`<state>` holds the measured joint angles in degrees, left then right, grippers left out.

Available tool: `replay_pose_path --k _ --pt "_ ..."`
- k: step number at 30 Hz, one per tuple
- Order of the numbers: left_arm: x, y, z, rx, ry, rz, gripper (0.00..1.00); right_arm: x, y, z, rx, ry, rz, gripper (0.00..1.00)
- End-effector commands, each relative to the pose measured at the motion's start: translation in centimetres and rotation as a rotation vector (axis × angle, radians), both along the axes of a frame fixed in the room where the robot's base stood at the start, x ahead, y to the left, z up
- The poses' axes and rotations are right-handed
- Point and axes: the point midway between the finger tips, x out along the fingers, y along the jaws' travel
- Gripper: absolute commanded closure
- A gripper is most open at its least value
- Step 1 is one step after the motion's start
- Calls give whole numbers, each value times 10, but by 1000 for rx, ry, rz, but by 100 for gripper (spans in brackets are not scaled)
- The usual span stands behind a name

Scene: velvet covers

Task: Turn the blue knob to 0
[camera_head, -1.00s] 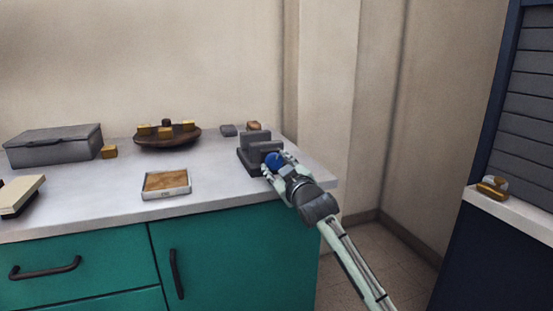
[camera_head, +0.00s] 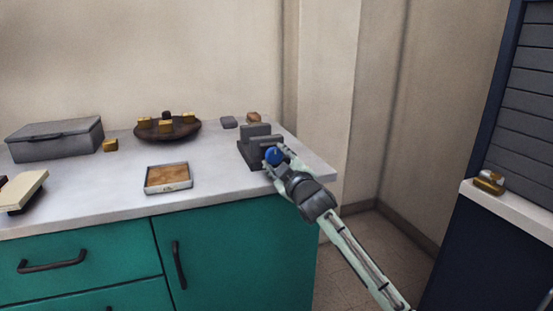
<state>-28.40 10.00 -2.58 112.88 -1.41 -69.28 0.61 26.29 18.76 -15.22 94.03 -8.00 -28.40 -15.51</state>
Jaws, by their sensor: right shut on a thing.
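The blue knob (camera_head: 273,155) is on the front of a dark grey block-like device (camera_head: 251,156) near the right end of the counter. My right gripper (camera_head: 277,162) comes in from the lower right and is shut on the blue knob. The gripper's fingers cover part of the knob. Any marks or numbers around it are too small to read. My left gripper is not in view.
A pale counter (camera_head: 110,190) over teal cabinets carries a grey lidded box (camera_head: 55,140), a brown round tray (camera_head: 153,133) with yellow blocks and a shallow framed tray (camera_head: 168,178). A navy cabinet (camera_head: 475,250) stands at right.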

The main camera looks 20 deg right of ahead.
Motion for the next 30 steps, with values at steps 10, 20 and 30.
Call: replay_pose_path --k 10,20,30 --pt "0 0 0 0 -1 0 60 0 0 0 -1 0 0 38" --pt "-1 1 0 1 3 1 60 -15 -1 -1 -1 0 0 38" --pt "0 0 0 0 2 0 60 -86 -3 -1 -2 1 1 38"
